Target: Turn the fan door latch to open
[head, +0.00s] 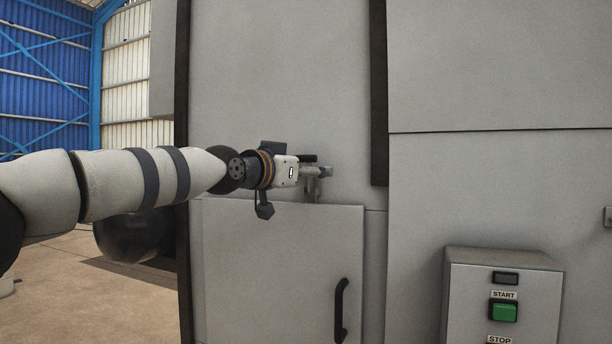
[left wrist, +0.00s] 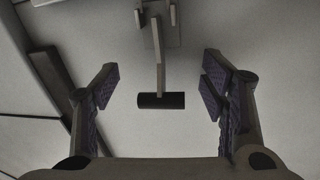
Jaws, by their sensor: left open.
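The fan door latch shows best in the left wrist view, as a thin grey rod with a dark crosswise handle (left wrist: 160,100) at its end. Its mount is on the grey panel at the top of that view. In the head view the latch (head: 313,187) sits just above the small door (head: 275,265), mostly hidden by my left gripper (head: 312,168). In the left wrist view my left gripper (left wrist: 160,85) is open, its fingers on either side of the handle with a gap on each side. My right gripper is out of view.
The small door has a black vertical handle (head: 341,310). A control box (head: 504,262) with a green start button stands out at the lower right. A dark vertical strip (head: 379,95) runs down the cabinet. Open floor (head: 75,285) lies at the left.

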